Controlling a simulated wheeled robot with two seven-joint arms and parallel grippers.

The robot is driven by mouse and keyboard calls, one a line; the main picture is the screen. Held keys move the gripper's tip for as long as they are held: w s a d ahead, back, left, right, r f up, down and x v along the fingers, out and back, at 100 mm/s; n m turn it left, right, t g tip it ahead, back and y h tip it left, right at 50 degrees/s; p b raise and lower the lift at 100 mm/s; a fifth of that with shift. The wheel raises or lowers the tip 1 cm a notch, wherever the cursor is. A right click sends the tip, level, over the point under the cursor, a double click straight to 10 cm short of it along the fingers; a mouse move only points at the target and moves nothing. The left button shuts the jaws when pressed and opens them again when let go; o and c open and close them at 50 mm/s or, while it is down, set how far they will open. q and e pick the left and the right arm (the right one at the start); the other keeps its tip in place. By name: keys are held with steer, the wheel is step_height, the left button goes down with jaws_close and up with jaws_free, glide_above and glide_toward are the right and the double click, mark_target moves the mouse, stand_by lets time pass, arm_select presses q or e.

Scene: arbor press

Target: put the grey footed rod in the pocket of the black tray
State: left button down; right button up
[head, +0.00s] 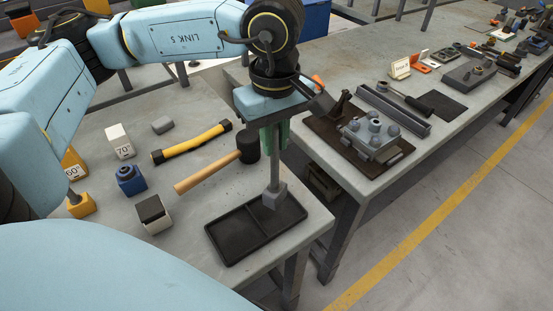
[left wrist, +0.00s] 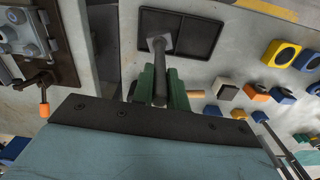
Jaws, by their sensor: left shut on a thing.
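The grey footed rod (head: 274,168) stands upright, with its square foot at the right part of the black tray (head: 235,252). In the left wrist view the rod (left wrist: 159,75) runs down to its foot over the tray (left wrist: 213,55), which has a dividing wall between two pockets. I cannot tell whether the foot rests on the tray floor or is just above it. My left gripper (head: 273,135) is shut on the rod's upper part; its green fingers (left wrist: 160,88) flank the rod. My right gripper is not in view.
A wooden-handled mallet (head: 215,172) and a yellow-black handle (head: 191,143) lie left of the rod. Several blocks, one blue (head: 130,180), stand further left. A second bench across a gap holds a grey fixture (head: 372,140). The tray is near its bench's front edge.

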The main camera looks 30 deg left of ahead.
mark_target(276, 155)
arm_select(q)
steer(key=shift+w+f, duration=0.15)
steer(key=shift+f, duration=2.05)
steer(key=shift+f, duration=0.15)
steer(key=c, duration=1.4)
jaws_free()
step_height(276, 155, up, 12)
steer(key=shift+r, duration=0.15)
